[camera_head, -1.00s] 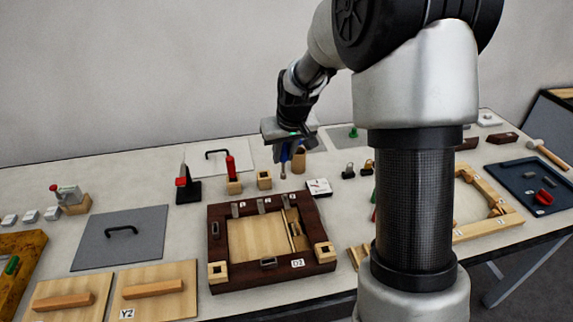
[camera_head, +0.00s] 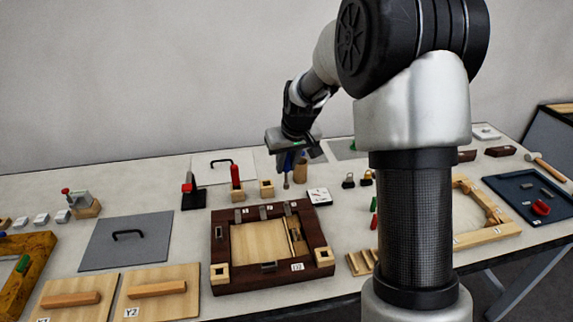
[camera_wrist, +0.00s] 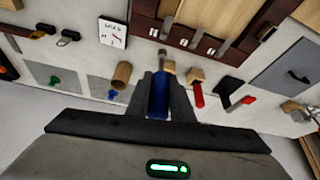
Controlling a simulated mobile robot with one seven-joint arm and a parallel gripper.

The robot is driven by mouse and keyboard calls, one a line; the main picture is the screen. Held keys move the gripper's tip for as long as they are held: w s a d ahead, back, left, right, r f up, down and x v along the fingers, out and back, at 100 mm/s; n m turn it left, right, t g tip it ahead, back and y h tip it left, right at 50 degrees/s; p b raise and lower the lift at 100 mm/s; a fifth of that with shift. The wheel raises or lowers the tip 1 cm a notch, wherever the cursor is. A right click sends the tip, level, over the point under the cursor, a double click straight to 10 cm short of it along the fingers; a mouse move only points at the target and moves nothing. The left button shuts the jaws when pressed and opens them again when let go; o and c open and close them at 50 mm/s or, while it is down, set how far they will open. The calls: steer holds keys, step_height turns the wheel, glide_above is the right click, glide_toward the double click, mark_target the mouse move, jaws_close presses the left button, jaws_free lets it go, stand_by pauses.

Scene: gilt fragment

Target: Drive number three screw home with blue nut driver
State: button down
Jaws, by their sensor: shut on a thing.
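My gripper (camera_head: 292,150) is shut on the blue nut driver (camera_head: 287,162), which points down with its metal shaft below the jaws. In the wrist view, the driver's blue handle (camera_wrist: 158,96) sits between the fingers, its metal socket end beyond. The dark wooden frame D2 (camera_head: 222,262) lies in front of the gripper in the head view. Its back rail carries several metal clips (camera_head: 264,212) with small number tags, too small to read surely. The driver appears behind that rail, apart from it. I cannot make out screw three.
A red-handled tool (camera_head: 236,174) stands in a wooden block beside an empty-looking wooden block (camera_head: 266,190). A wooden cylinder (camera_head: 300,173) and a white dial card (camera_head: 319,196) are close to the driver. A black stand with a red top (camera_head: 190,190) is left.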

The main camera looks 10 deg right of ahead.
mark_target(286, 183)
steer(key=shift+f+b, duration=2.05)
steer(key=shift+f, duration=0.75)
